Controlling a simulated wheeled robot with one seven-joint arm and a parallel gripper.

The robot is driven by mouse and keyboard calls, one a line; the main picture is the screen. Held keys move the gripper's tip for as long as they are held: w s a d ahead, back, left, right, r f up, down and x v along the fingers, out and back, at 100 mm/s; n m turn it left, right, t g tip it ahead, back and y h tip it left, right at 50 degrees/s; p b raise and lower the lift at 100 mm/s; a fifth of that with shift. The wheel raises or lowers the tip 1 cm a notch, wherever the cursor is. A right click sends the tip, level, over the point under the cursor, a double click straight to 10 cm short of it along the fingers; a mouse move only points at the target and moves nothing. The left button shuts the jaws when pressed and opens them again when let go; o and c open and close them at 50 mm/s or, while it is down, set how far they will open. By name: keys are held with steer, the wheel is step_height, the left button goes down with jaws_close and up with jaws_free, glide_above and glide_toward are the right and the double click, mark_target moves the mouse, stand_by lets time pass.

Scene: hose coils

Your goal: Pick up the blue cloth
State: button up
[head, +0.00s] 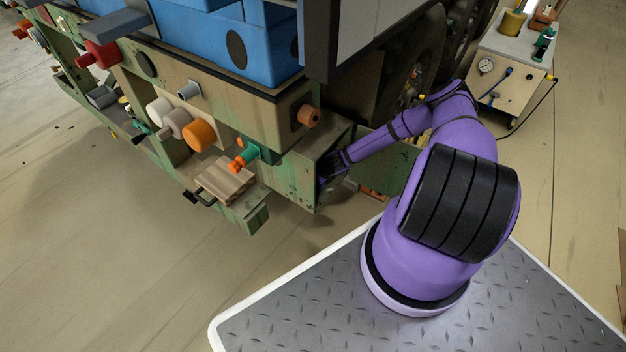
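I cannot make out a blue cloth in the head view. My purple arm reaches left from its base, and its far end goes into the open side of a green box-like bay at the truck's lower corner. My gripper (327,178) is at that end, small and dark in the shadow of the bay. Its fingers are hidden or too dark to tell open from shut, and I cannot see whether it touches anything. The inside of the green bay (306,178) is mostly hidden.
A worn green truck side with pipe fittings and an orange cap (199,135) fills the upper left. Large blue boxes (225,40) sit above. Black tyres (405,60) stand behind my arm. A small cart (510,75) with a gauge stands upper right. The floor at lower left is clear.

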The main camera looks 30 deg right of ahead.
steer(key=shift+w+f, duration=0.3)
steer(key=shift+f, duration=0.15)
steer(key=c, duration=1)
steer(key=shift+r, duration=0.1)
steer(key=shift+r, duration=0.4)
steer(key=shift+s+r, duration=0.15)
steer(key=shift+r, duration=0.2)
steer(key=s+d, duration=0.2)
steer(key=s, duration=0.3)
steer(key=s+d, duration=0.2)
steer(key=s, duration=0.4)
steer(key=s+d, duration=0.2)
steer(key=s, duration=0.3)
steer(key=shift+s+f, duration=0.1)
steer(key=shift+s, duration=0.25)
